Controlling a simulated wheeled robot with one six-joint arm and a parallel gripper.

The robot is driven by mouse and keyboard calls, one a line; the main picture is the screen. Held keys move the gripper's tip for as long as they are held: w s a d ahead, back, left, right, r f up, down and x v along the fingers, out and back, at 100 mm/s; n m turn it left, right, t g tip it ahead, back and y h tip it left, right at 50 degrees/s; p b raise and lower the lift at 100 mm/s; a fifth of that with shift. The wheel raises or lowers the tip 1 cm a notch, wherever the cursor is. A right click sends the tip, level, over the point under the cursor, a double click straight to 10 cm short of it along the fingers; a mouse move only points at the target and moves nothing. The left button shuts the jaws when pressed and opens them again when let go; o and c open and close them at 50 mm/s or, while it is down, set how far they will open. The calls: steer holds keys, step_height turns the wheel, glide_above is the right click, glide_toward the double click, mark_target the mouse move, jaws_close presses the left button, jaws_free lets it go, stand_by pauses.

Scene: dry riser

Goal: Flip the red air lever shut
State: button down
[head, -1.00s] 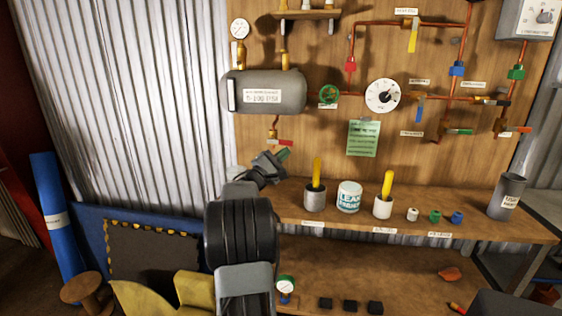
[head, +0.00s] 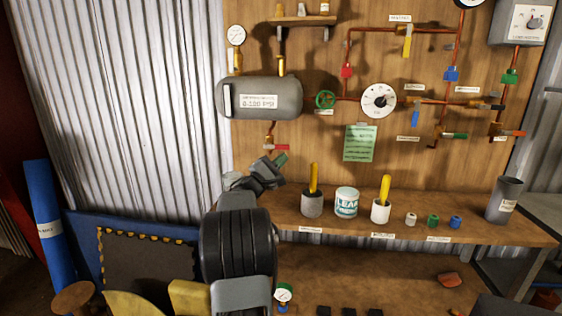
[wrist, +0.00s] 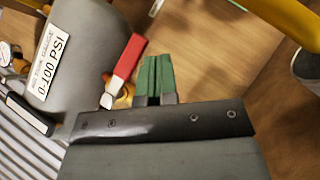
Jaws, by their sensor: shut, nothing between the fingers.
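The red air lever (head: 276,147) sits on a brass valve below the grey air tank (head: 288,98). It points right, roughly level, in the head view. In the wrist view the red lever (wrist: 128,58) lies just left of my gripper's fingertips and slants up. My gripper (head: 279,160) is just below the lever in the head view. Its green-tipped fingers (wrist: 156,76) are shut together with nothing between them. I cannot tell whether a finger touches the lever; a small gap shows in the wrist view.
The shelf below holds grey and white cups (head: 381,211) with yellow handles, a white tin (head: 346,202) and small coloured caps. A green card (head: 360,143) hangs on the wooden board right of the lever. Copper pipes with other coloured levers fill the board's right side.

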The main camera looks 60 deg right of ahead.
steer(key=a+f+b, duration=0.1)
steer(key=a+f, duration=0.1)
steer(key=f, duration=0.1)
steer(key=s+a+f+b, duration=0.1)
steer(key=a+f, duration=0.1)
steer(key=f, duration=0.2)
steer(key=s+a+f+b, duration=0.1)
steer(key=a+f, duration=0.1)
steer(key=f, duration=0.1)
steer(key=shift+s+a+f, duration=0.1)
steer(key=shift+a+f, duration=0.15)
steer(key=shift+a, duration=0.15)
stand_by(0.4)
